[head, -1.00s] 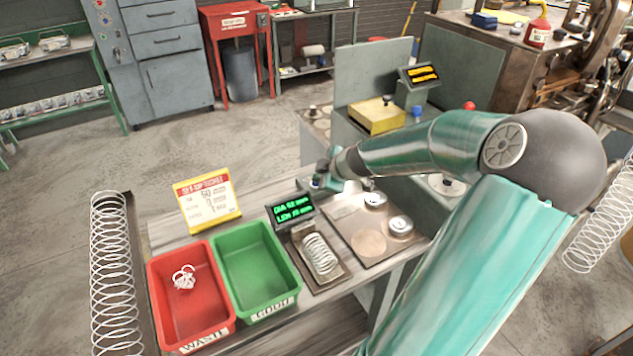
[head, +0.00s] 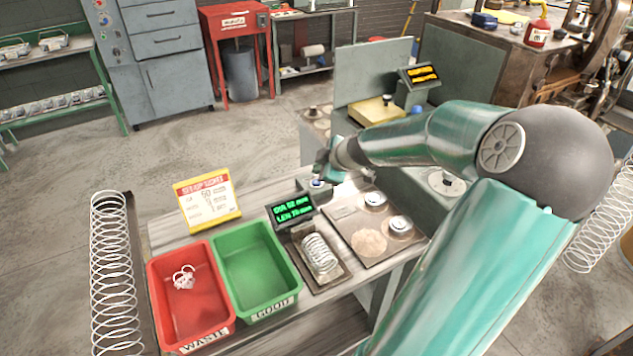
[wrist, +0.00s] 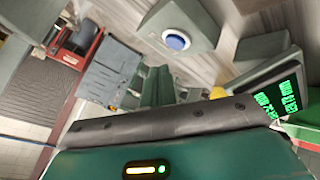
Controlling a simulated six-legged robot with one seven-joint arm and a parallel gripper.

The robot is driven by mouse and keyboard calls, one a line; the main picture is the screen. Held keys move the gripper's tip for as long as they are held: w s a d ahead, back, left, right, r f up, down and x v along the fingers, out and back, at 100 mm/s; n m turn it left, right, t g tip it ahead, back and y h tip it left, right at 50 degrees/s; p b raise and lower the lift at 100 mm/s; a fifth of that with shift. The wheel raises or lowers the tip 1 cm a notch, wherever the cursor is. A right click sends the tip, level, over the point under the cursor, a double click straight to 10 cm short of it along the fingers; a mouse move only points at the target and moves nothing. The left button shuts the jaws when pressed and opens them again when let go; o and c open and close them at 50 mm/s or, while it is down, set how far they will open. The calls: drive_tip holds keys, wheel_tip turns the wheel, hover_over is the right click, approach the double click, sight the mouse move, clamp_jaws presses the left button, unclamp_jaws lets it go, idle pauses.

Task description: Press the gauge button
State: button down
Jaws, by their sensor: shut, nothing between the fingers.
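The gauge button is a round blue button with a pale ring (head: 317,183) on a small grey box behind the gauge display (head: 292,209). It also shows in the wrist view (wrist: 176,41), unobstructed. The display has lit green text with DIA and LEN lines. A coil spring (head: 319,253) lies in the gauge tray in front of it. My gripper (head: 321,169) is just above and behind the button in the head view. Its green fingers (wrist: 158,78) are shut and empty. In the wrist view they are apart from the button.
A red bin (head: 160,262) marked WASTE holds a small tangled coil. A green bin (head: 222,262) marked GOOD is empty. A yellow set-up ticket (head: 207,203) stands behind them. A plate with round metal pieces (head: 370,241) lies right of the gauge.

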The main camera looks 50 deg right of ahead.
sight(319, 184)
drive_tip(key=shift+r, duration=1.85)
